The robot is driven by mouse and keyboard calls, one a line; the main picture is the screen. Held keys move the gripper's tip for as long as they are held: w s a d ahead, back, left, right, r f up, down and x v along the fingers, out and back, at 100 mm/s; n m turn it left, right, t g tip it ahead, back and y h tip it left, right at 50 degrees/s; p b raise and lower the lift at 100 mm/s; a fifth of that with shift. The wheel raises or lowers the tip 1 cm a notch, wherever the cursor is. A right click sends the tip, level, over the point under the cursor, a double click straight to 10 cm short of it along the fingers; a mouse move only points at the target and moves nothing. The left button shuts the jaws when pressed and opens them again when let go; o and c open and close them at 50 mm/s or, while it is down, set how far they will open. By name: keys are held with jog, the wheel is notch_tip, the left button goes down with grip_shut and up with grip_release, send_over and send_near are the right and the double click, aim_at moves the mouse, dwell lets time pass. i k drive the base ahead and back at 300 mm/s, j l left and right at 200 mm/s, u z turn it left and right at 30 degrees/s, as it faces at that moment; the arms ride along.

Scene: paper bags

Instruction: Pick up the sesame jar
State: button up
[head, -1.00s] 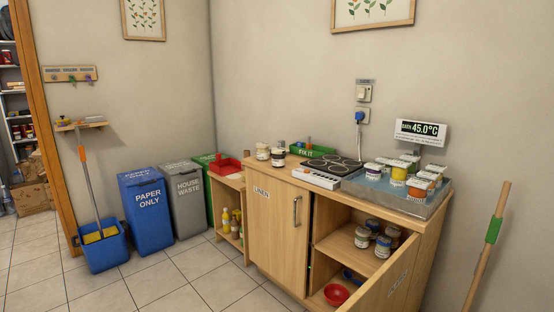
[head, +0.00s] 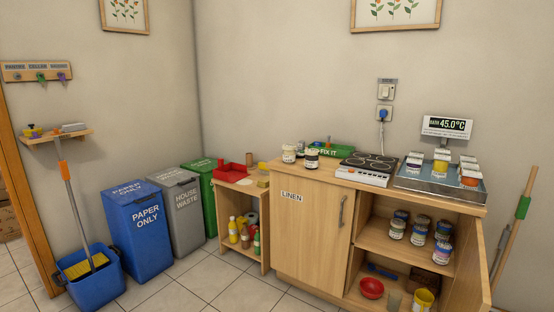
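Several small lidded jars are in view, and their labels are too small to read, so I cannot tell which one is the sesame jar. A white-lidded jar (head: 289,153) and a dark-lidded jar (head: 311,158) stand side by side on the wooden counter. More jars (head: 441,162) stand in a shallow metal bath (head: 409,182) at the counter's right end. Another group of jars (head: 420,231) stands on the upper shelf of the open cabinet. My gripper is not in view.
The open cabinet door (head: 468,273) juts out at the right. A red bowl (head: 371,288) and yellow pot (head: 423,299) are below. A hotplate (head: 367,168) and green FIX IT box (head: 327,149) are on the counter. Bins (head: 139,228) and a mop bucket (head: 92,277) stand left; tiled floor is clear in front.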

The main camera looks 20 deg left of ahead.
aim_at(312, 156)
jog(key=i+j, duration=0.1)
jog(key=j, duration=0.25)
jog(key=i+j, duration=0.1)
jog(key=j, duration=0.3)
jog(key=i+j, duration=0.1)
jog(key=j, duration=0.25)
jog(key=i+j, duration=0.1)
jog(key=j, duration=0.65)
jog(key=i+u, duration=0.05)
